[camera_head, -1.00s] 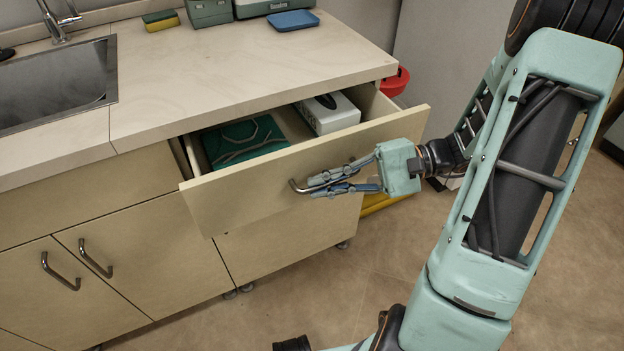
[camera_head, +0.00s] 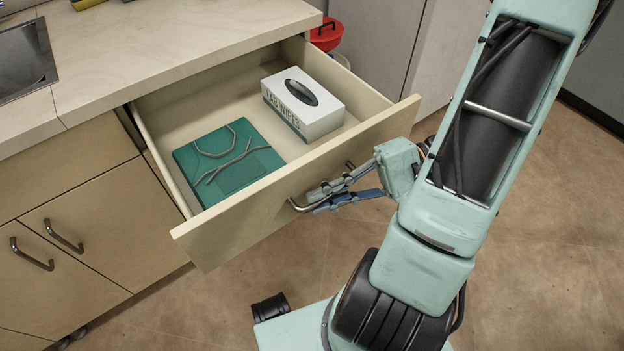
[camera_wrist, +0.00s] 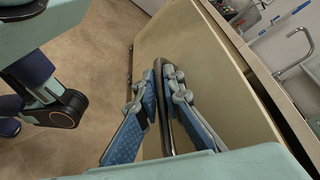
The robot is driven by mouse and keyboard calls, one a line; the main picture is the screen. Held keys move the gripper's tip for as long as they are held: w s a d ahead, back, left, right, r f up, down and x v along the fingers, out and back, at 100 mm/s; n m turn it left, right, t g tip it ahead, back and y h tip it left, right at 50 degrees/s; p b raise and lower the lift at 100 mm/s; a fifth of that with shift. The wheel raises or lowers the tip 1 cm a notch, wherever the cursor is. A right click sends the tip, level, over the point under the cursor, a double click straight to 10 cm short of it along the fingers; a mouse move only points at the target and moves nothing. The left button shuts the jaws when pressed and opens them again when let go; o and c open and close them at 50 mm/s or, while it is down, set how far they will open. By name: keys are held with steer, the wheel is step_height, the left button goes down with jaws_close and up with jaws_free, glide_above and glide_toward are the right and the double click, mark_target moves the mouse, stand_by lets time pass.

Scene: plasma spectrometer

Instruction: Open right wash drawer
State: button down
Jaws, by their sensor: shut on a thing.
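The right wash drawer (camera_head: 240,222) is pulled well out from under the counter. Inside it lie a folded green cloth item with grey cords (camera_head: 226,160) and a white box marked LAB WIPES (camera_head: 318,118). My gripper (camera_head: 318,198) is shut on the drawer's metal bar handle (camera_head: 297,206). In the wrist view, the two blue-padded fingers (camera_wrist: 158,75) lie on either side of the handle (camera_wrist: 167,120), against the beige drawer front (camera_wrist: 185,50). Part of the handle is hidden by the fingers.
Closed cabinet doors with bar handles (camera_head: 66,238) stand to the left, under the counter (camera_head: 150,55) and sink (camera_head: 22,60). A red-lidded bin (camera_head: 326,36) stands behind the drawer. Open floor (camera_head: 530,240) lies to the right.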

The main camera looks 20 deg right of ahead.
steer(key=shift+s+d, duration=0.3)
steer(key=shift+s, duration=0.6)
steer(key=c, duration=2)
jaws_free()
steer(key=shift+c, duration=0.2)
steer(key=v, duration=1.2)
